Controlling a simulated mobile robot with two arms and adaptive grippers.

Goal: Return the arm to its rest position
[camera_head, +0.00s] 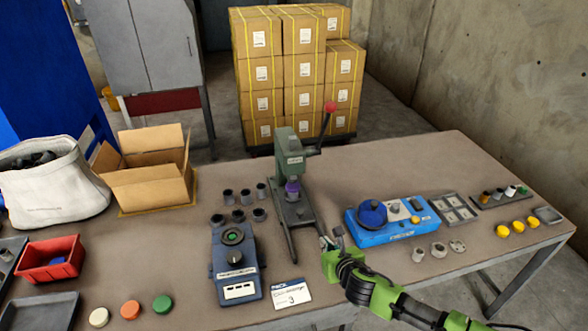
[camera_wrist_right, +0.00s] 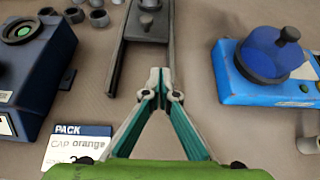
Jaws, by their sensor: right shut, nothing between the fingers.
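My right gripper (camera_head: 328,243) comes in from the lower right on a green arm. It is over the table in front of the grey-green press (camera_head: 292,172), near the end of the press's base. In the right wrist view, the gripper (camera_wrist_right: 160,80) has its two fingers together at the tips, with nothing between them. The press base (camera_wrist_right: 117,60) lies just beyond the fingertips. I cannot tell whether they touch it. A purple piece (camera_head: 292,188) sits under the press head. My left gripper is in neither view.
The blue tester box (camera_head: 235,262) and a "PACK" card (camera_head: 291,293) are left of my gripper; a bright blue device (camera_head: 380,233) is to the right. Small grey cylinders (camera_head: 237,215), coloured caps (camera_head: 130,309), a red bin (camera_head: 50,268) and an open carton (camera_head: 148,185) stand on the table.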

